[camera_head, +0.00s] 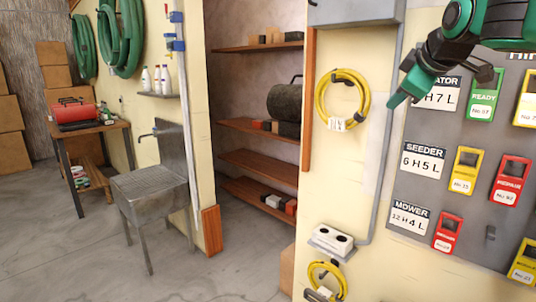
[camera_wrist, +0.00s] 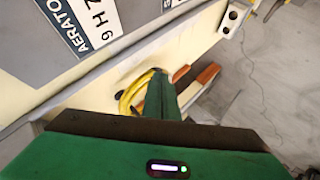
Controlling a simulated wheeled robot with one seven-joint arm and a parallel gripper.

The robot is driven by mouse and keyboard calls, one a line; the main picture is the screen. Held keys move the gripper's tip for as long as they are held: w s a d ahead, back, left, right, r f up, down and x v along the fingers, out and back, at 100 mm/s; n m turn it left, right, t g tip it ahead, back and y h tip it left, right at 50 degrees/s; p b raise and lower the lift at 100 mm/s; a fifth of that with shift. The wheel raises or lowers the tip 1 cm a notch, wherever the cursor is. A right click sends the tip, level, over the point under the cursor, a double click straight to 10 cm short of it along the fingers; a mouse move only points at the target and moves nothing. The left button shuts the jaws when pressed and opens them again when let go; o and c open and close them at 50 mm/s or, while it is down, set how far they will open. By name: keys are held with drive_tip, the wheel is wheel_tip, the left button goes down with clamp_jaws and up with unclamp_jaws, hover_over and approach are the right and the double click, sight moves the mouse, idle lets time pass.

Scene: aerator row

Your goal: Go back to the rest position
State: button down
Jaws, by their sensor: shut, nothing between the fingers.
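My gripper (camera_head: 398,97) is at the upper right of the head view, green and dark, in front of the left edge of the grey tag board (camera_head: 405,240). Its fingers are together and hold nothing. In the wrist view the closed green fingers (camera_wrist: 160,97) point toward a coiled yellow cable (camera_wrist: 133,92). The AERATOR label (camera_head: 440,94) is partly covered by my arm; it also shows in the wrist view (camera_wrist: 82,25). A green READY tag (camera_head: 484,97) hangs to its right.
The board also holds a SEEDER label (camera_head: 423,160), a MOWER label (camera_head: 408,217) and several yellow and red tags. A yellow cable coil (camera_head: 342,98) hangs left of the board. A metal sink (camera_head: 150,190) and wooden shelves (camera_head: 260,160) stand further left. Grey floor (camera_head: 70,240) is open there.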

drive_tip(key=s+d+f+m+g+h, duration=0.1)
drive_tip(key=s+d+f+m+g, duration=0.15)
drive_tip(key=s+d+f, duration=0.35)
drive_tip(key=s+d+f+m+g, duration=0.1)
drive_tip(key=s+d+f+m, duration=0.15)
drive_tip(key=f, duration=0.55)
drive_tip(key=s+f+m+g, duration=0.3)
drive_tip(key=s+f+m, duration=0.3)
drive_tip(key=s+f, duration=0.4)
drive_tip(key=s+d+f+m+g+y, duration=0.1)
drive_tip(key=s+f+m+g, duration=0.3)
drive_tip(key=s+f, duration=0.7)
drive_tip(key=s+m, duration=0.1)
drive_tip(key=s, duration=0.5)
drive_tip(key=shift+s+d+f+m, duration=0.25)
drive_tip(key=shift+s+d+m, duration=0.05)
drive_tip(key=shift+m, duration=0.1)
drive_tip(key=shift+g, duration=0.25)
